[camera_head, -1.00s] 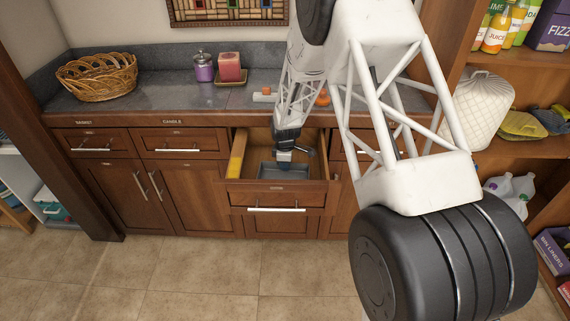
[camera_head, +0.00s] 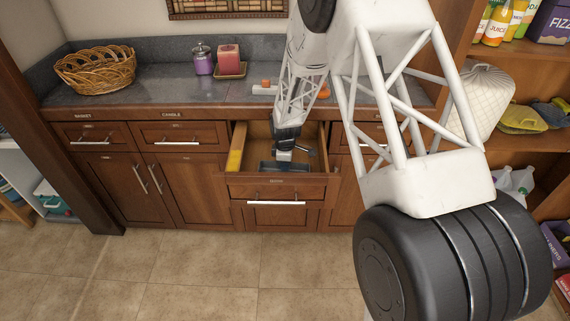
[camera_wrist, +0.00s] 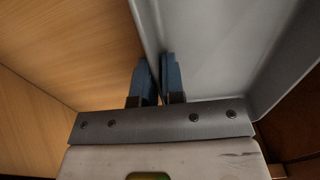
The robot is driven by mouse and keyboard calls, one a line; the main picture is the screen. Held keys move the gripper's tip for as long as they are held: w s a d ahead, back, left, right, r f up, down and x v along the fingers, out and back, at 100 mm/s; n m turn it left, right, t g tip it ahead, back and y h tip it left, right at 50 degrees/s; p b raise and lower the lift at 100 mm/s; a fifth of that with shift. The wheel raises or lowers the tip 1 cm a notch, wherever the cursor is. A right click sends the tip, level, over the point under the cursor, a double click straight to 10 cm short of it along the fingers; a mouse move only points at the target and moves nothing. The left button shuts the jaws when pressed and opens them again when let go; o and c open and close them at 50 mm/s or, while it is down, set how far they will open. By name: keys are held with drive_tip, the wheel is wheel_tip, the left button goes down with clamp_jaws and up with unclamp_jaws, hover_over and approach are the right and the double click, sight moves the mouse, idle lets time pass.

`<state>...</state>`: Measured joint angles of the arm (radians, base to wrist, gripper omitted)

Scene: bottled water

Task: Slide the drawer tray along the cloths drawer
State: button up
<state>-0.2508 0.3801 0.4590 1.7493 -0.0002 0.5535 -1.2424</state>
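The cloths drawer (camera_head: 278,181) is pulled open in the middle of the counter front. The grey drawer tray (camera_head: 268,166) lies inside it, partly hidden by my gripper and the drawer front. My gripper (camera_head: 284,157) points down into the drawer at the tray. In the wrist view, the tray (camera_wrist: 215,45) lies to the right and bare wooden drawer floor to the left. The two blue fingertips of my gripper (camera_wrist: 158,72) stand close together on either side of the tray's thin wall and appear shut on it.
A yellow strip (camera_head: 235,160) shows along the drawer's left side. On the counter (camera_head: 170,95) are a wicker basket (camera_head: 95,70), a purple jar (camera_head: 203,60) and a red candle (camera_head: 229,60). Shelves with goods stand at the right.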

drive_tip(key=o, duration=0.4)
drive_tip(key=shift+r, duration=3.9)
